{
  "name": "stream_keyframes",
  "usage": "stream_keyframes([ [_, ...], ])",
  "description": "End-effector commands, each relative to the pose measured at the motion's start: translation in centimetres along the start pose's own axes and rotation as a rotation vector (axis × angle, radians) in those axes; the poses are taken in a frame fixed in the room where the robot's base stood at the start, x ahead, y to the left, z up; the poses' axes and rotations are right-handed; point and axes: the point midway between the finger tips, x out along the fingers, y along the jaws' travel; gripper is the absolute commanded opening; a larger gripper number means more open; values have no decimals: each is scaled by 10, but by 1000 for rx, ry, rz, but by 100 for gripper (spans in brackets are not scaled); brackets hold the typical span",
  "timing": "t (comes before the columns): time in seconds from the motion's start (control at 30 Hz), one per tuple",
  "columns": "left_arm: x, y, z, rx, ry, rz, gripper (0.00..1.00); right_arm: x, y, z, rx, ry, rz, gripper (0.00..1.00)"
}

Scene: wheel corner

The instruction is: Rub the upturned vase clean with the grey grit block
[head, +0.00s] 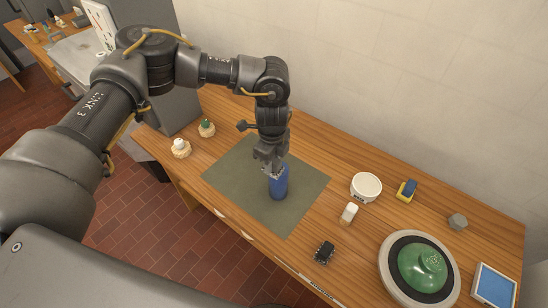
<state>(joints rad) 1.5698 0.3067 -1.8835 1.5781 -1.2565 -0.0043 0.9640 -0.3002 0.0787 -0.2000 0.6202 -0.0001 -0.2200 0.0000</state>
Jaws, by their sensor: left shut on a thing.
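The green upturned vase (424,265) sits on the round wheel (388,262) at the lower right. A small grey block (458,222), which looks like the grit block, lies on the table behind and right of the wheel. My left gripper (274,168) points down over the grey-green mat and is shut on a blue cylindrical thing (279,187). The gripper hides the top of the blue thing, and I cannot tell whether its base touches the mat. My left gripper is well to the left of the vase and the grey block. My right gripper is not in view.
A blue-topped tray (493,288) is right of the wheel. Two small knobbed things (181,148) are at left.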

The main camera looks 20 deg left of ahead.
Motion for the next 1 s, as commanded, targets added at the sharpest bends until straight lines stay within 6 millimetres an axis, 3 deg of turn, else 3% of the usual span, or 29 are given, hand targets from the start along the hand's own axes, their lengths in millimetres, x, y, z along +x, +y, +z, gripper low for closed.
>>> stream_keyframes([
  [0.27, 2, -1, 0, 0, -1, 3, 11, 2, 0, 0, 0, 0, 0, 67],
  [0.7, 0, -19, 0, 1, -1, 1, 11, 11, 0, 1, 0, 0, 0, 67],
  [1.0, 1, -19, 0, 1, -1, 2, 11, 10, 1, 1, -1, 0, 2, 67],
])
